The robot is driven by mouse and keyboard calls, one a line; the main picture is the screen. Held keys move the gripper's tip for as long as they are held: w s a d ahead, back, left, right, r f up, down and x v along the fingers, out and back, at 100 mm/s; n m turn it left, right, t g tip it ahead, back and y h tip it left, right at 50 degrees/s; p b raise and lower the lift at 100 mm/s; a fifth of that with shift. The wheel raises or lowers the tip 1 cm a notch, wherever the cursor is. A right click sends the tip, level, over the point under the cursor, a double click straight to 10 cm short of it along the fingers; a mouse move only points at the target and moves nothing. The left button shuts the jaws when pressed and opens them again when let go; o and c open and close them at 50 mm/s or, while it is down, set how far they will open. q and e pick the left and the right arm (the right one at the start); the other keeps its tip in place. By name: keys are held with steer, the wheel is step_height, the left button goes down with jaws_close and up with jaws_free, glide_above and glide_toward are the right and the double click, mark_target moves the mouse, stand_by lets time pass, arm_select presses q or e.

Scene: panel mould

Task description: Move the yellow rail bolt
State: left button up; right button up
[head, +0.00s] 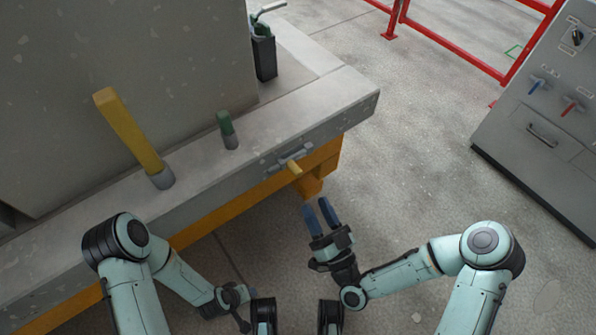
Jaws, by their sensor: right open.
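The yellow rail bolt (294,167) sits on the front side of the grey mould bed, in a small metal bracket (289,160). Its yellow handle sticks out toward me. My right gripper (317,207) is open, with two dark blue fingers, below and a little right of the bolt. It is apart from the bolt and I see nothing between its fingers. My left gripper (238,298) is low in the view, left of centre, well away from the bolt. Its fingers are too unclear to tell their state.
A tall yellow lever (129,132) and a short green peg (227,131) stand on the bed's ledge (300,115). A dark holder (264,58) stands behind. A grey control cabinet (545,110) is at right, a red railing (450,47) behind. Open floor lies between bed and cabinet.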

mark_target(300, 176)
arm_select(q)
steer(key=shift+w+a+f, duration=0.2)
steer(key=shift+w, duration=0.05)
arm_select(e)
steer(key=x, duration=1.1)
steer(key=shift+a, duration=0.15)
jaws_close()
steer(key=w+d, duration=0.1)
steer(key=d, duration=0.1)
steer(key=w+d+b, duration=0.1)
steer(key=w+d, duration=0.1)
steer(key=shift+w+d, duration=0.15)
steer(key=shift+d, duration=0.2)
arm_select(q)
steer(key=shift+w+d+f+t, duration=0.1)
steer(key=shift+w+f+t, duration=0.1)
steer(key=shift+w, duration=0.3)
steer(key=shift+w+d+f+t, duration=0.1)
steer(key=shift+w+f, duration=0.05)
steer(key=shift+w, duration=0.3)
